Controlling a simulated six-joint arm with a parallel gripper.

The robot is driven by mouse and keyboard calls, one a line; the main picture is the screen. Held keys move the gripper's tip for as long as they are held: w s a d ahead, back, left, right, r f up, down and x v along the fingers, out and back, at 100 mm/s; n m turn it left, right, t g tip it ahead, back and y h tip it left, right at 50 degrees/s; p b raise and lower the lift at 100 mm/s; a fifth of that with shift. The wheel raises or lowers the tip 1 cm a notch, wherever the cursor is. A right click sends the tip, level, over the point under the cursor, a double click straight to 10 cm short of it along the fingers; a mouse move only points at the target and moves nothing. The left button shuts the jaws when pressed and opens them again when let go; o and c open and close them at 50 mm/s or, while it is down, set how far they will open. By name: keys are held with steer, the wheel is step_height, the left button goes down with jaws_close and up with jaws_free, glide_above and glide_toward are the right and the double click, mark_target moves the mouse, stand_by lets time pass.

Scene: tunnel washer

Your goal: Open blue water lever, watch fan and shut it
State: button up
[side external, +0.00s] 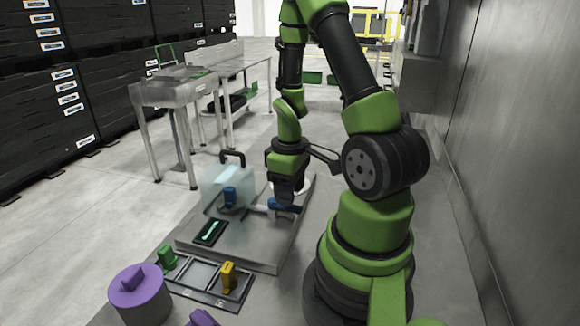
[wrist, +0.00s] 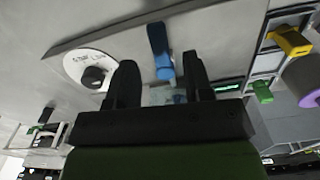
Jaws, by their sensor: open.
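The blue water lever (side external: 284,205) sits on the grey raised panel, right under my gripper (side external: 286,192) in the side view. In the wrist view the blue lever (wrist: 158,48) lies in line with the gap between the two black fingers of my gripper (wrist: 160,75), just ahead of their tips. The fingers are apart, with nothing held; I cannot tell whether they touch the lever. No fan can be made out.
A white dial with a black knob (wrist: 93,77) is beside the fingers. A black display (side external: 210,232) with green text lies on the panel. A tray (side external: 205,272) with green and yellow pieces and a purple cylinder (side external: 140,296) are in front. A metal wall (side external: 515,150) rises at right.

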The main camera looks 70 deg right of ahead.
step_height(320, 180, up, 7)
stand_by(0.3)
steer(key=shift+f, duration=0.1)
steer(key=s+a+r+m+t+y, duration=0.1)
steer(key=a+r+t, duration=0.6)
steer(key=a+r, duration=0.9)
steer(key=shift+s+a+m+y, duration=0.2)
steer(key=shift+a+m+y, duration=0.3)
steer(key=shift+a+m, duration=0.3)
steer(key=shift+d, duration=0.15)
stand_by(3.8)
